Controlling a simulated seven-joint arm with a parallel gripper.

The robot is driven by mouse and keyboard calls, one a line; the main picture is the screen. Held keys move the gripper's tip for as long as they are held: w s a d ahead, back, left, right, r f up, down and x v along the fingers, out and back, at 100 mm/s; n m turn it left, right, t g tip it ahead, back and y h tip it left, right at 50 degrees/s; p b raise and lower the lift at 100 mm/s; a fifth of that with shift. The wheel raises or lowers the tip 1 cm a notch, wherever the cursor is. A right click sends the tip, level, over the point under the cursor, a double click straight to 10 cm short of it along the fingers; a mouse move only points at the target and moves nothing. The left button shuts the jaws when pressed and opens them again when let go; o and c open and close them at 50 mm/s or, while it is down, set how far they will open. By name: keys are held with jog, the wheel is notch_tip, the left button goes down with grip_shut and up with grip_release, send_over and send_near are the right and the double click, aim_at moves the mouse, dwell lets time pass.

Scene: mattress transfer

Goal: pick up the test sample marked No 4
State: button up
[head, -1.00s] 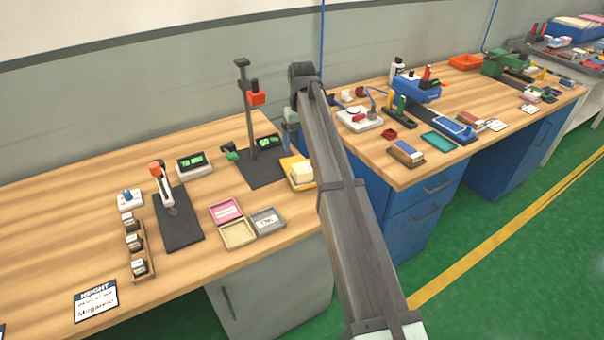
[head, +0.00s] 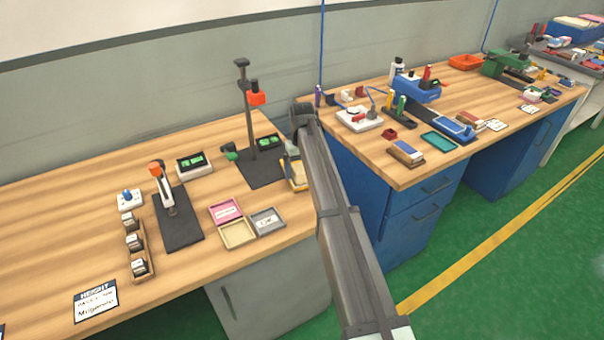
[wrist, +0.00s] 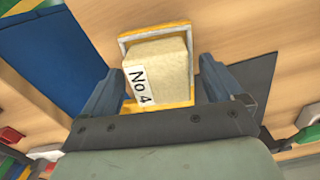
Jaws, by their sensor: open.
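The test sample (wrist: 162,72) is a pale yellow block with a white label reading No 4. In the wrist view it sits in a yellow tray (wrist: 153,35) with a light lining. My gripper (wrist: 158,75) is open, with one finger on each side of the sample; I cannot tell whether either finger touches it. In the head view, the yellow tray (head: 291,176) stands near the right edge of the left bench, and my gripper (head: 293,158) is over it. My arm and gripper hide much of the sample there.
A dark stand (head: 245,100) with an orange head is left of the yellow tray. Pink (head: 224,211), cream (head: 238,234) and grey (head: 267,221) trays lie in front. A gap separates this bench (head: 60,215) from the right bench (head: 400,172).

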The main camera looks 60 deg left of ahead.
jog(key=shift+f, duration=0.15)
jog(key=c, duration=1.1)
jog(key=shift+c, duration=0.2)
